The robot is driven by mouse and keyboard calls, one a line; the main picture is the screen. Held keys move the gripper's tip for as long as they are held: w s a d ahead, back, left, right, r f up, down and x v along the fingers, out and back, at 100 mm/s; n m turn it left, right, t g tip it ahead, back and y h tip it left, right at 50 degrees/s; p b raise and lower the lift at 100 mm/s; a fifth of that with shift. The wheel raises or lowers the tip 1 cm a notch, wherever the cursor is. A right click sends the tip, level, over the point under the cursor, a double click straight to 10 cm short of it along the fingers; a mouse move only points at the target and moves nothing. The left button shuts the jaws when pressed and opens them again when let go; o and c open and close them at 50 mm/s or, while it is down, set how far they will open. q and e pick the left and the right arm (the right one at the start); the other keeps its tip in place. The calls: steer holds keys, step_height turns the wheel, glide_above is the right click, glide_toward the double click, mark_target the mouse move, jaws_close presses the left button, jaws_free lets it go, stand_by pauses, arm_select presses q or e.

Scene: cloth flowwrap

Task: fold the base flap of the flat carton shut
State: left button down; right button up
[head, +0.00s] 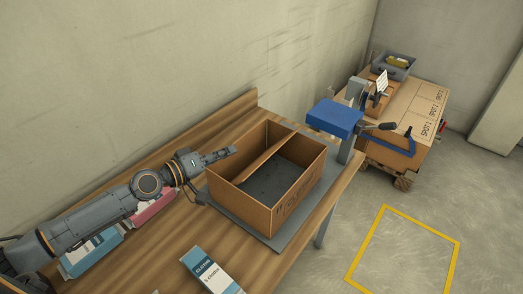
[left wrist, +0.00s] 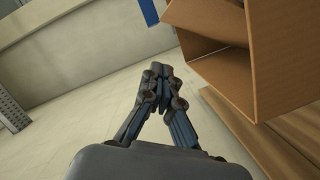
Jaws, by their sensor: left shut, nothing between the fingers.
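The brown carton (head: 291,203) stands upright with its top open, on a grey mat (head: 229,206) on the wooden table. A brown flap (head: 262,160) runs lengthwise inside it, tilted, near the far-left wall. Beside the flap the bottom looks dark grey; I cannot tell whether this is the mat. My left gripper (head: 229,152) is shut and empty at the carton's far-left rim; I cannot tell if it touches. In the left wrist view its fingertips (left wrist: 159,70) meet, just left of the carton (left wrist: 260,70). My right gripper is not in view.
A blue-and-white packet (head: 92,250) and a pink one (head: 154,207) lie beneath my left arm. Another packet (head: 211,272) lies at the front. A blue clamp-like device (head: 335,118) is at the table's right end. A loaded pallet (head: 405,125) stands beyond.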

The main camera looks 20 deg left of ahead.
arm_select(q)
steer(key=p, duration=0.3)
glide_above(262, 161)
steer(key=a, duration=0.4)
steer(key=d+f, duration=0.1)
steer(key=w+d+f, duration=0.1)
steer(key=d+f, duration=0.1)
steer(key=shift+s+d+f+p, duration=0.3)
steer(key=shift+d, duration=0.05)
steer(key=shift+f, duration=0.1)
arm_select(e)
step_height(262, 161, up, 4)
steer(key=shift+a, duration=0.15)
arm_select(q)
steer(key=shift+w, duration=0.1)
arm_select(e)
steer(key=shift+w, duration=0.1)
